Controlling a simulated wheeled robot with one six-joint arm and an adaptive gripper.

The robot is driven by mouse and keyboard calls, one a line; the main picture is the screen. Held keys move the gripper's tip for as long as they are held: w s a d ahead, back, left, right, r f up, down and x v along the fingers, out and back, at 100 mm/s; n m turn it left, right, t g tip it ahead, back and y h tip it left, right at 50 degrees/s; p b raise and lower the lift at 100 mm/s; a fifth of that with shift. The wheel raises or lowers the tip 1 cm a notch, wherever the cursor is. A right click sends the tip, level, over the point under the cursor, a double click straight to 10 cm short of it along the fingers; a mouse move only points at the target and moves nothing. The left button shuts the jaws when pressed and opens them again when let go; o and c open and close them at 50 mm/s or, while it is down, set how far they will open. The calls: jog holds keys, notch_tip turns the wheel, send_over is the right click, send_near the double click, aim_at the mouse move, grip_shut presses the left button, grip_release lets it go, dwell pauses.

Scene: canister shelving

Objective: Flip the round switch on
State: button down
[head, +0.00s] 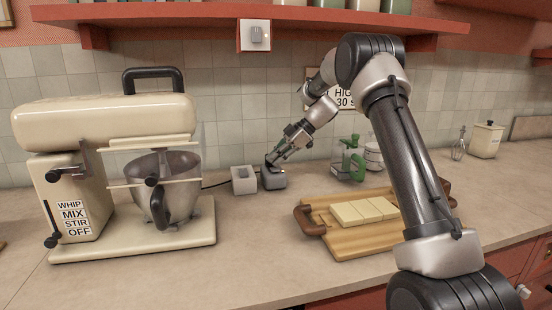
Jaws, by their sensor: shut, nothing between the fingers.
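A small grey device with a dark top (274,181) sits on the counter near the tiled wall, right of a pale square box. It looks like the round switch, but its top is largely covered by my fingers, so its position cannot be read. My gripper (272,162) is shut and empty, angled down to the left with its tips at the top of this device. I cannot tell whether they touch it. A pale wall plate with a grey toggle (256,35) is mounted under the red shelf.
The pale box (244,180) has a dark cord running left to the cream stand mixer (105,125). A wooden tray (345,242) with pale slabs lies on the right. A green-handled item (350,160) stands behind it. The counter front between mixer and tray is clear.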

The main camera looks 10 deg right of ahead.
jog(key=shift+s, duration=0.15)
jog(key=shift+s+r, duration=0.1)
jog(key=shift+s, duration=0.55)
jog(key=shift+r, duration=0.1)
